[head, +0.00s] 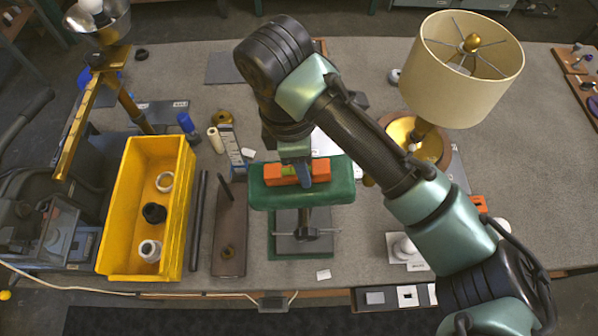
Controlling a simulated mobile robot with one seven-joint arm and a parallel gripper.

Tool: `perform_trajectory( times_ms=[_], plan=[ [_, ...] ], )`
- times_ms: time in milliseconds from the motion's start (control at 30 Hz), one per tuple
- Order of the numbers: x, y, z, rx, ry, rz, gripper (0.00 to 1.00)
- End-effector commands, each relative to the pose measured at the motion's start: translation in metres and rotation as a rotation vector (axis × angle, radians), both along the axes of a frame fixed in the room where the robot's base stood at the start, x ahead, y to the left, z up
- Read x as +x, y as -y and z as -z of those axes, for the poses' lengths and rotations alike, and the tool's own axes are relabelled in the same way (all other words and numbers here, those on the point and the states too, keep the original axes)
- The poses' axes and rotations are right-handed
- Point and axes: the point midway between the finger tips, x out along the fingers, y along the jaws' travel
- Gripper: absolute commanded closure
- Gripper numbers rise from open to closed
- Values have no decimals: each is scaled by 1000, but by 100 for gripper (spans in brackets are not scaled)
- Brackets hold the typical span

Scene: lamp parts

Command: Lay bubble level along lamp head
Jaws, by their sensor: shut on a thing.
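An orange bubble level (270,174) with a green vial lies lengthwise left to right over a green padded block on a stand (340,191). My gripper (304,174) comes down from above and is shut on the level near its middle, hiding part of it. I cannot tell whether the level rests on the pad or hangs just above it. At the upper left, a lamp has a shiny metal bowl-shaped head (92,22) and a brass arm (78,125). At the upper right stands a lamp with a cream shade (460,75) and a brass base (402,130).
A yellow bin (118,215) with a few ring-shaped parts stands at the left. Dark rods and a brown plate (230,235) lie between it and the green stand. White fittings (405,248) sit right of the stand. Grey bench surface (350,255) is clear near the front.

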Motion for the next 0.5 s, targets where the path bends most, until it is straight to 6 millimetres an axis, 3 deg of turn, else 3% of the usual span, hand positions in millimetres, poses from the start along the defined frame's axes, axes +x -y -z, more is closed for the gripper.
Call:
perform_trajectory(
  times_ms=[467, 500],
  plan=[
    [0, 0, 0, 0, 1, 0, 100],
    [0, 0, 0, 0, 1, 0, 60]
  ],
)
